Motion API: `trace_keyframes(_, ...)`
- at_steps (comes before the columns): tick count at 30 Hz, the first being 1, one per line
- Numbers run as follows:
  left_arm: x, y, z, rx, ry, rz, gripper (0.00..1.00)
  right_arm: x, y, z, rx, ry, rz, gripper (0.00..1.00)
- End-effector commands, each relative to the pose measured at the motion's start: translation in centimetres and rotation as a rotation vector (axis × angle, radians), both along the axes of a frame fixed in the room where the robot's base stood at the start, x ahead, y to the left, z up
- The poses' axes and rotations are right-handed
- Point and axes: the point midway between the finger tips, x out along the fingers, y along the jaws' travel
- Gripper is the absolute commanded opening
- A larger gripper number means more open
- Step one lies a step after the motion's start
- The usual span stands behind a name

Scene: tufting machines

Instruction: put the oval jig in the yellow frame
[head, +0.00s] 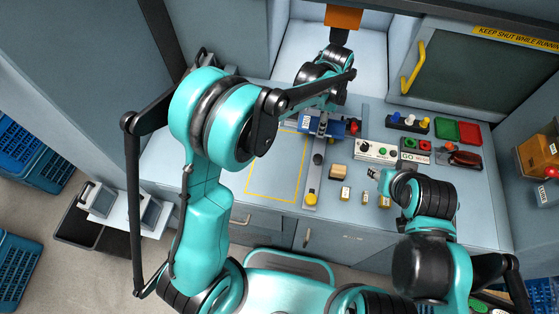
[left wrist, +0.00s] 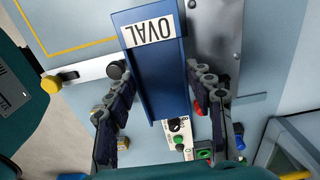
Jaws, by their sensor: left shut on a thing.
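The oval jig (head: 335,128) is a blue block. Its white "OVAL" label shows upside down in the left wrist view (left wrist: 152,75). My left gripper (left wrist: 163,90) is shut on the jig, with one dark finger on each side. In the head view the jig is right of the yellow frame (head: 250,196), a thin yellow outline on the pale worktop, partly hidden by my left arm. One corner of the frame also shows in the left wrist view (left wrist: 85,47). My right gripper (head: 376,175) is low over the worktop near small blocks; its fingers are too small to judge.
A metal rail with a yellow knob (head: 311,199) runs beside the frame. A white control box (head: 376,151), a tan block (head: 338,172), small labelled blocks and red and green trays (head: 446,129) stand to the right. The inside of the frame looks clear where visible.

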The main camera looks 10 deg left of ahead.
Motion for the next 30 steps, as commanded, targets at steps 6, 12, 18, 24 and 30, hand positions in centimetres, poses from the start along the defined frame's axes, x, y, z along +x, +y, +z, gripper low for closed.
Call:
trace_keyframes(6, -7.0, 0.3, 0.8, 0.0, -0.002, -0.002, 0.21, 0.0, 0.0, -1.0, 0.0, 0.0, 0.0, 0.4)
trace_keyframes(12, -11.4, 0.8, 0.9, 0.0, -0.004, -0.001, 0.21, 0.0, 0.0, -1.5, 0.0, 0.0, 0.0, 0.4)
trace_keyframes(18, -13.0, 1.5, 0.6, 0.0, -0.005, 0.002, 0.21, 0.0, 0.0, -1.8, 0.0, 0.0, 0.0, 0.4)
trace_keyframes(24, -11.9, 5.1, -1.8, 0.0, -0.005, 0.008, 0.21, 0.0, 0.0, -3.1, 0.0, 0.0, 0.0, 0.4)
trace_keyframes(30, -10.5, 9.6, -4.7, 0.0, -0.005, 0.007, 0.21, 0.0, 0.0, -4.5, 0.0, 0.0, 0.0, 0.4)
